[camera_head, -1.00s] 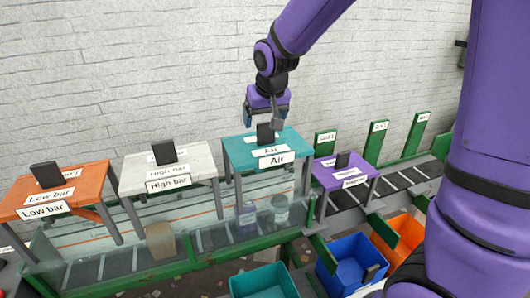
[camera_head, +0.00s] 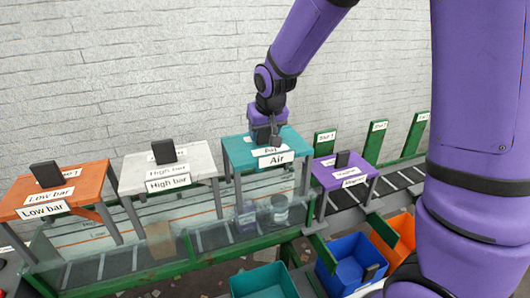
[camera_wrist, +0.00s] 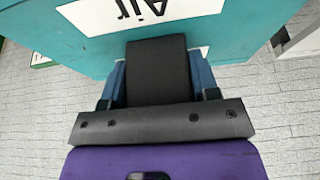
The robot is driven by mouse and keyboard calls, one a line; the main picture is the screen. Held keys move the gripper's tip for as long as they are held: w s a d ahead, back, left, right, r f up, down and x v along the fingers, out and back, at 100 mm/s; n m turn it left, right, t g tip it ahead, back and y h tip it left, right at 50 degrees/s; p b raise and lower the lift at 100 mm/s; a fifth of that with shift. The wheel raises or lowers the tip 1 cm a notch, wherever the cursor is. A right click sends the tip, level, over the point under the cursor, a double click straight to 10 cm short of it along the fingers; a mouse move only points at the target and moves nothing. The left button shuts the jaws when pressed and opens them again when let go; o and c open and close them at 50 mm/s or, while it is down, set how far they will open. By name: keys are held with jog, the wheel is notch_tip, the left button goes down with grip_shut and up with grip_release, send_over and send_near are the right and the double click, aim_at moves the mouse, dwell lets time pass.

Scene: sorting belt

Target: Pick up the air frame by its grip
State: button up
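The air frame (camera_head: 240,155) is a teal table-like frame with "Air" labels and grey legs, standing over the belt. Its grip is a dark upright block on top. My gripper (camera_head: 267,140) is down at the frame top and hides most of the grip in the head view. It also shows in the wrist view (camera_wrist: 158,80). The fingers straddle the grip, one on each side, and look open; contact with its sides is not clear.
The white High bar frame (camera_head: 195,162) stands to the left, with the orange Low bar frame (camera_head: 90,178) beyond. A purple frame (camera_head: 328,178) stands close on the right. Teal, blue (camera_head: 335,275) and orange bins sit in front. A brick wall is behind.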

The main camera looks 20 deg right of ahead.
grip_shut()
jog(key=shift+r, duration=0.15)
